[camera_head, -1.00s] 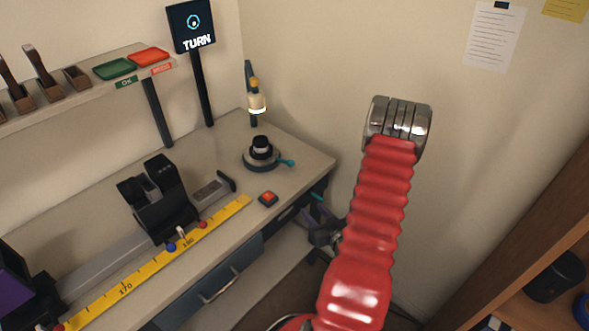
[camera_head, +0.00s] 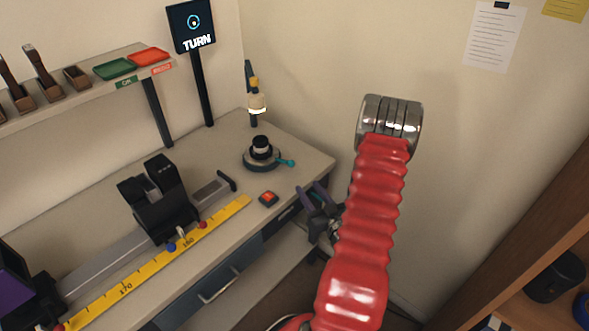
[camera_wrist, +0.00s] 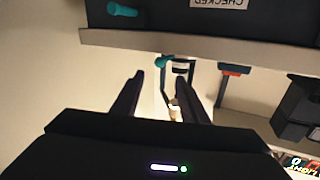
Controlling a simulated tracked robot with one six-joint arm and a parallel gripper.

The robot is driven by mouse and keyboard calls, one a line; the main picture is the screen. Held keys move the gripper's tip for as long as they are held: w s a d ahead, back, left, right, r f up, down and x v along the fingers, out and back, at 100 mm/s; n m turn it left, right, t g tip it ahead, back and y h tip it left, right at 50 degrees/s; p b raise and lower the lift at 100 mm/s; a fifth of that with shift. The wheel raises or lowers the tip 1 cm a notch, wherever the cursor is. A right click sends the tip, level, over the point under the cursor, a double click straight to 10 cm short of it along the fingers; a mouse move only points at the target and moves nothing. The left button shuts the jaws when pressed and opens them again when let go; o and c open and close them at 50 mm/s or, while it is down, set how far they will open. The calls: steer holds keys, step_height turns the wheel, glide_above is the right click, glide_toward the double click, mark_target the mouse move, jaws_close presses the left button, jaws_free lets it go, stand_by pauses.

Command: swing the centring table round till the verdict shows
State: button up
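The centring table (camera_head: 262,160) is a round dark-based stand near the bench's right end, with a black and white cylindrical piece (camera_head: 261,147) on it. Its teal handle (camera_head: 287,162) sticks out to the right. In the wrist view, the teal handle (camera_wrist: 164,62) shows beyond the fingertips. The display (camera_head: 192,27) reads "TURN" under a ring symbol. My gripper (camera_head: 316,198) is by the bench's right front edge, apart from the handle, partly hidden by my red arm. In the wrist view my gripper (camera_wrist: 159,77) has its fingers apart, with nothing held between them.
A red button (camera_head: 268,199) sits on the bench left of my gripper. A lamp-like tool (camera_head: 256,100) stands behind the table. A yellow ruler (camera_head: 155,262) and black holder (camera_head: 160,200) lie further left. A drawer front marked "CHECKED" (camera_wrist: 190,18) has a teal knob (camera_wrist: 122,9).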

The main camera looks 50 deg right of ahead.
mark_target(293, 166)
steer(key=x, duration=1.2)
jaws_close()
stand_by(0.3)
